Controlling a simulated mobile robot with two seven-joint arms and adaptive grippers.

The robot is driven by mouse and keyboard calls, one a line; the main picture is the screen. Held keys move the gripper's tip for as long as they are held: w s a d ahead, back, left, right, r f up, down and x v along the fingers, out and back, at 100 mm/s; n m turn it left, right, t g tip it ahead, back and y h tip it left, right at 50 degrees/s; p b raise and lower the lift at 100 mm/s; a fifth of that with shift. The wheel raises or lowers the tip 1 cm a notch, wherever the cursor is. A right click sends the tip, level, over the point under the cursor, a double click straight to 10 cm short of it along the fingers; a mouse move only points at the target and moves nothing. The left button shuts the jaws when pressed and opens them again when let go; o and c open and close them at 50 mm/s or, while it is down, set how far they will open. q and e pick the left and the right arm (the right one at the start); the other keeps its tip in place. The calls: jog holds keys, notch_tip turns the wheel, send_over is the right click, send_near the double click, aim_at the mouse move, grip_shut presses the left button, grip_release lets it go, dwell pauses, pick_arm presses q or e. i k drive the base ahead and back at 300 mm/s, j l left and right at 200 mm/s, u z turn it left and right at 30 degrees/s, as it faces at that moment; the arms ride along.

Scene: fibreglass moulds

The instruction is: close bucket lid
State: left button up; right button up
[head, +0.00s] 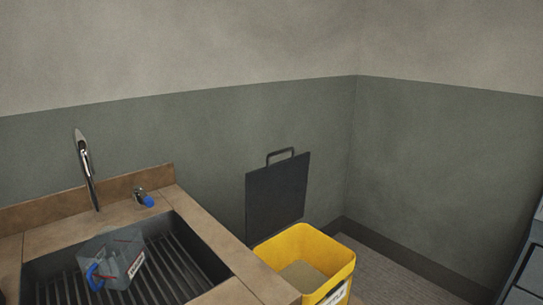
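A yellow bucket (338,264) stands on the floor to the right of the sink counter, its lower part out of frame and its left side partly behind the counter. Its mouth is open and something light brown shows inside. The dark grey square lid (277,196) stands upright at the bucket's back left edge, near the wall. A dark handle (281,153) sticks up from the lid's top edge. Neither of my grippers is in view.
A brown counter (205,228) holds a dark ribbed sink (175,262) with a clear, blue-handled container (121,262) in it. A chrome faucet (85,165) and a blue-capped fitting (144,198) stand behind. Grey drawers (528,265) stand at right; the floor (385,275) between is clear.

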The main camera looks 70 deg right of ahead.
aim_at(276, 193)
jog(key=i+l+z, duration=0.1)
jog(key=z, duration=0.35)
jog(key=i+z, duration=0.2)
jog(key=z, duration=0.3)
jog(key=i+z, duration=0.15)
jog(key=z, duration=1.35)
jog(key=u, duration=0.75)
